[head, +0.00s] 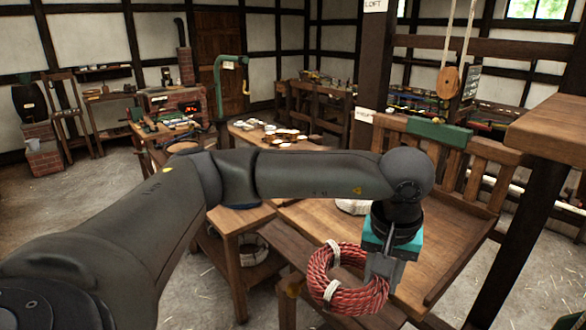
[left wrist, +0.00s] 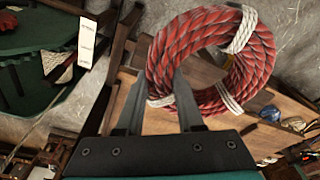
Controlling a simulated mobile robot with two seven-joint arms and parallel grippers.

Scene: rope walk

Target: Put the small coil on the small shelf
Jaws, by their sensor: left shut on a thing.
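A red rope coil (head: 346,284) with white ties hangs from my left gripper (head: 382,268) at the lower middle of the head view. The gripper is shut on one side of its ring. In the left wrist view the coil (left wrist: 212,55) stands beyond the fingers (left wrist: 160,98), which straddle its near edge. The coil is in front of the near edge of a slatted wooden bench (head: 420,262); I cannot tell whether it touches. A wooden ledge (head: 555,128) juts in at the right; I cannot tell whether it is the small shelf. My right gripper is not seen.
A pale coil (head: 352,206) lies on the bench, partly behind my arm. Another coil (head: 250,250) sits on a low shelf under a side table (head: 240,218). A dark post (head: 370,75) rises behind the bench. The floor at left (head: 70,220) is clear.

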